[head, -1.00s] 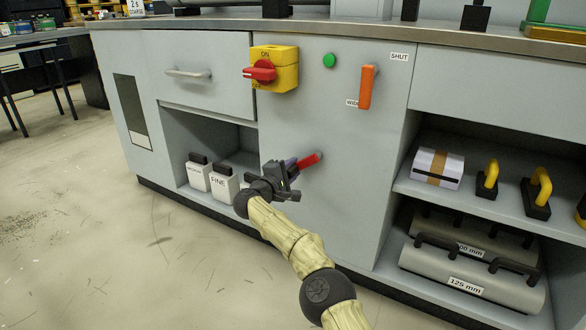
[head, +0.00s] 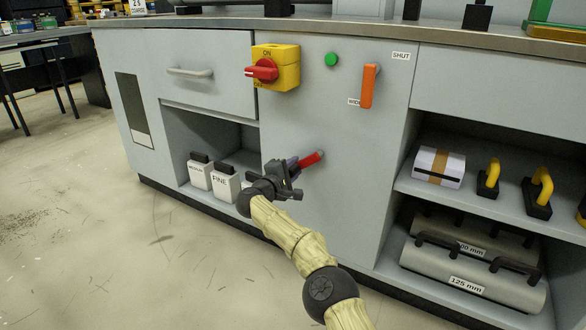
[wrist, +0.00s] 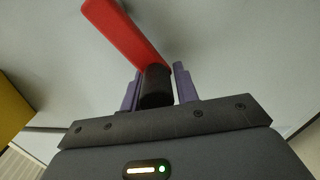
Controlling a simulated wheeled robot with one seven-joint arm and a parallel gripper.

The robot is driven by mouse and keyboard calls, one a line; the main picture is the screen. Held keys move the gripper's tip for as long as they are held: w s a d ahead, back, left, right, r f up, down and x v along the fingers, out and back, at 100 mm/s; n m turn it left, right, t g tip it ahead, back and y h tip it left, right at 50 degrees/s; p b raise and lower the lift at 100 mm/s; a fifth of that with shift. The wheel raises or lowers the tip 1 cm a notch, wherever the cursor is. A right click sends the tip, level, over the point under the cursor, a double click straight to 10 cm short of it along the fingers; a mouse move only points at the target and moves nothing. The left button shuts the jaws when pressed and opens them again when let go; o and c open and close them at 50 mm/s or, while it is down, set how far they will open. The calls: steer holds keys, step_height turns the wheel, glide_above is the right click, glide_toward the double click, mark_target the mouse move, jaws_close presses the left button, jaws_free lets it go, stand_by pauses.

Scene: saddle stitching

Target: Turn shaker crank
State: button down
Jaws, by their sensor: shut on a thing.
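The shaker crank is a red arm (head: 309,159) with a dark knob, mounted on the grey cabinet front (head: 345,200) below the green button. In the head view the red arm slants from its pivot down to the left, to my gripper (head: 289,172). In the wrist view the red arm (wrist: 122,32) runs from upper left to the black knob (wrist: 156,84). My gripper, with purple-grey fingers, shows there too (wrist: 157,90) and is shut on the knob, one finger on each side.
A yellow switch box (head: 275,68) with a red knob sits above the crank. An orange lever (head: 368,86) and a green button (head: 331,59) are to its right. Open shelves flank the panel, with white containers (head: 226,181) left and yellow-handled tools (head: 489,178) right.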

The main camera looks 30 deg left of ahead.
steer(key=c, duration=1.2)
jaws_free()
steer(key=shift+w+d+f, duration=0.3)
steer(key=shift+f, duration=0.2)
steer(key=shift+s+a+r, duration=0.25)
steer(key=shift+s, duration=0.05)
steer(key=shift+s+a+p, duration=0.1)
steer(key=shift+s+p, duration=0.25)
steer(key=shift+s, duration=0.4)
steer(key=s+p, duration=0.2)
steer(key=s, duration=0.5)
steer(key=s+p, duration=0.2)
steer(key=s, duration=0.6)
steer(key=shift+s+a+r, duration=0.15)
steer(key=shift+s+a, duration=0.05)
steer(key=shift+s, duration=0.1)
